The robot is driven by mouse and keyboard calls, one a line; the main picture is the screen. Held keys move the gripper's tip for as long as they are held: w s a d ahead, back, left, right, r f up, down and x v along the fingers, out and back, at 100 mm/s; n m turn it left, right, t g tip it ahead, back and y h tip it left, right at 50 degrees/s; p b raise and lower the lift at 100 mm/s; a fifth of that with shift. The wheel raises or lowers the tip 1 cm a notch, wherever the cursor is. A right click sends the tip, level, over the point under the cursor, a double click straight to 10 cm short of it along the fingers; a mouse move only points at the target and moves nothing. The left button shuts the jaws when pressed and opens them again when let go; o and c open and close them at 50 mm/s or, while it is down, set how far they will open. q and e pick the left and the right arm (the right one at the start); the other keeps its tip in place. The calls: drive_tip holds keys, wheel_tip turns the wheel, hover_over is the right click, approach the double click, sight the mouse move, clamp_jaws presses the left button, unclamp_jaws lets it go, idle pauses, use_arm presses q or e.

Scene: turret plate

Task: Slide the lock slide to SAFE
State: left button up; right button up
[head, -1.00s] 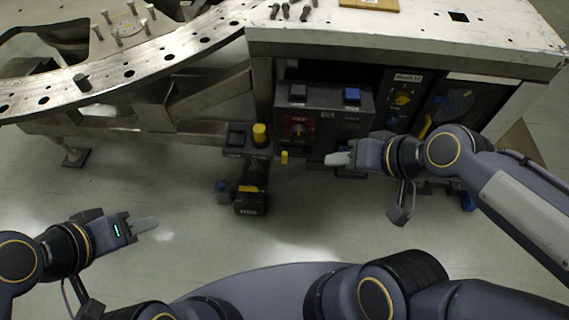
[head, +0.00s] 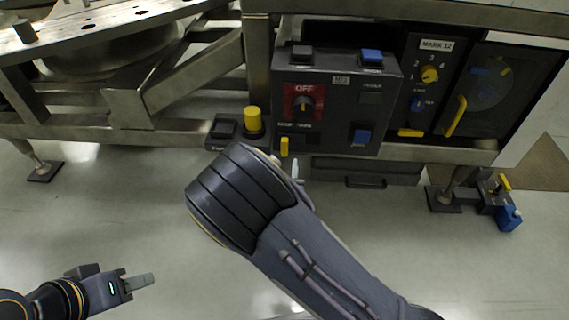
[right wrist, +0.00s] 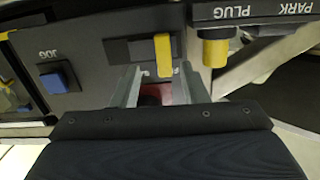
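The lock slide is a small yellow tab (head: 284,147) at the lower left of the dark control panel (head: 337,130). In the right wrist view, which is upside down, the yellow tab (right wrist: 163,56) stands at one end of a dark slot. My right gripper (right wrist: 158,78) is open, with one finger to each side of the tab's line; I cannot tell if either touches it. In the head view my right forearm hides most of that gripper, and only a pale fingertip (head: 295,168) shows below the tab. My left gripper (head: 140,282) is empty at the lower left, far from the panel.
A red OFF dial (head: 303,103) sits above the tab. A blue JOG button (head: 361,137) is to its right. A yellow plug (head: 253,121) on the PARK shelf stands close by on the left. A yellow-handled panel (head: 490,90) is further right.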

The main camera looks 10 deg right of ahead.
sight(284, 150)
drive_tip(key=shift+t, duration=0.5)
drive_tip(key=b+x, duration=0.2)
drive_tip(key=x, duration=0.5)
drive_tip(key=shift+w+a+f, duration=0.1)
drive_tip(key=shift+w, duration=0.25)
clamp_jaws()
